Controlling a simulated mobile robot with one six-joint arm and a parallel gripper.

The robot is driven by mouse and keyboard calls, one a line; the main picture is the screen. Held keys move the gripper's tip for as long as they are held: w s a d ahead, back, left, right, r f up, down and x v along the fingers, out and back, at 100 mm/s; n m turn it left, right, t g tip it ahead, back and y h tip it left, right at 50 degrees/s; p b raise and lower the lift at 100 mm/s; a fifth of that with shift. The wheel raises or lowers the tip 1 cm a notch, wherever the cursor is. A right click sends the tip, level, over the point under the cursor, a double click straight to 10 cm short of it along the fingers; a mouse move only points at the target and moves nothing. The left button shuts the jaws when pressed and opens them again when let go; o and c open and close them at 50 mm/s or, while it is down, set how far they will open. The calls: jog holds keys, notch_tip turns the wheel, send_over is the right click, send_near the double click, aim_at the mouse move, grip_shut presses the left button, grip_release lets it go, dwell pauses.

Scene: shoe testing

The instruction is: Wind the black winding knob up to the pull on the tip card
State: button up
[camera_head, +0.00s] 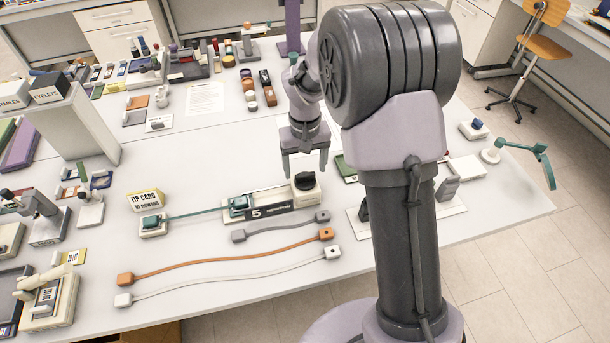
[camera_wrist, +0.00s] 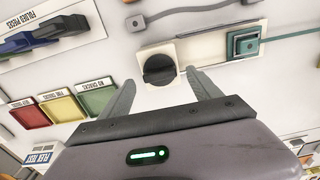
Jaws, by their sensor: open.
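The black winding knob (camera_head: 305,181) sits on a cream block at the right end of the pull tester (camera_head: 268,213), which is marked 5. In the wrist view the knob (camera_wrist: 159,69) shows from above, with a raised grip bar across it. My gripper (camera_head: 305,172) is open above the knob; in the wrist view its fingers (camera_wrist: 162,82) stand apart on either side and short of it, not visibly touching. A teal clamp (camera_head: 238,205) on the tester holds a teal strap running left to another clamp (camera_head: 152,222). The yellow tip card (camera_head: 145,200) stands behind that clamp; its small text is hard to read.
Grey, orange (camera_head: 220,258) and white cords with end blocks lie in front of the tester.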

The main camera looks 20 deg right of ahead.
aim_at(305, 178)
notch_tip(305, 178, down, 2)
jog(key=shift+f, duration=0.25)
jog(key=c, duration=1.4)
jog(key=m+b, duration=0.1)
jog(key=m, duration=0.2)
jog(key=o, duration=1.4)
jog(key=shift+r, duration=0.1)
